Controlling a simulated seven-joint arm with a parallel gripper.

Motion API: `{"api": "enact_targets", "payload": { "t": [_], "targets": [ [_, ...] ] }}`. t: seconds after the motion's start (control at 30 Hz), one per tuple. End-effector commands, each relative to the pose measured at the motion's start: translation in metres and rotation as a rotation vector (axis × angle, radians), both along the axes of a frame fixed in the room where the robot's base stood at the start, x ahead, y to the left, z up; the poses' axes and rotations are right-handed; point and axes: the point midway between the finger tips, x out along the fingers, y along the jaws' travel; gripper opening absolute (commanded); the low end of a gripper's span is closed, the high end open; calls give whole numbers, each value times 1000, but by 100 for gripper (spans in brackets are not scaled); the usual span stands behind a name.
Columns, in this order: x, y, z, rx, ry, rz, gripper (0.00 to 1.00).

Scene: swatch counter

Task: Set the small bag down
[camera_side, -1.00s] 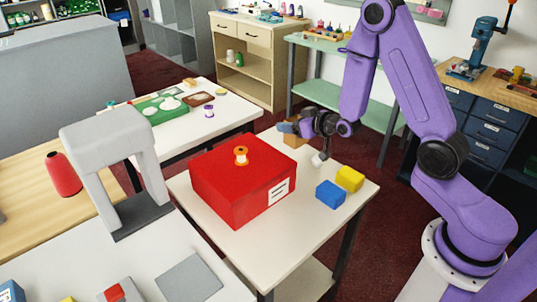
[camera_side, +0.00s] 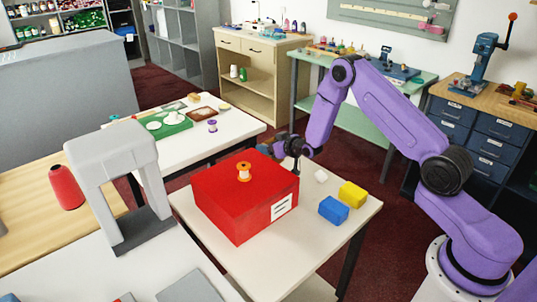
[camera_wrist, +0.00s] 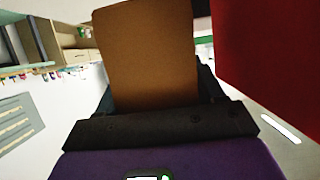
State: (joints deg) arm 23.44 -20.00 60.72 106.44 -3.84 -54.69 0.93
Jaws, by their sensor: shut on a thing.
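The small bag, a plain brown block-like shape, shows in the wrist view (camera_wrist: 148,50) between my dark jaws. My gripper (camera_side: 285,150) is shut on it, just behind the far right corner of a large red box (camera_side: 238,212). In the side view the bag is hidden behind this box and my gripper. The red box fills the upper right of the wrist view (camera_wrist: 268,60), beside the bag. I cannot tell whether the bag touches the white table (camera_side: 290,252).
An orange spool (camera_side: 243,172) stands on the red box. A white piece (camera_side: 321,176), a yellow block (camera_side: 352,194) and a blue block (camera_side: 333,210) lie to its right. Bare table shows in front. Another table (camera_side: 235,131) stands behind, with a green tray on it.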

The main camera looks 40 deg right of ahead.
Motion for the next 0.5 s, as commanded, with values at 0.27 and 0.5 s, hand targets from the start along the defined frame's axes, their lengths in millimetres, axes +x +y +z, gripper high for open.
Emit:
{"api": "enact_targets", "payload": {
  "t": [0.27,0.5],
  "targets": [
    [9,-1,-17,0,3,0,40],
    [9,-1,-40,0,1,1,40]
  ]
}}
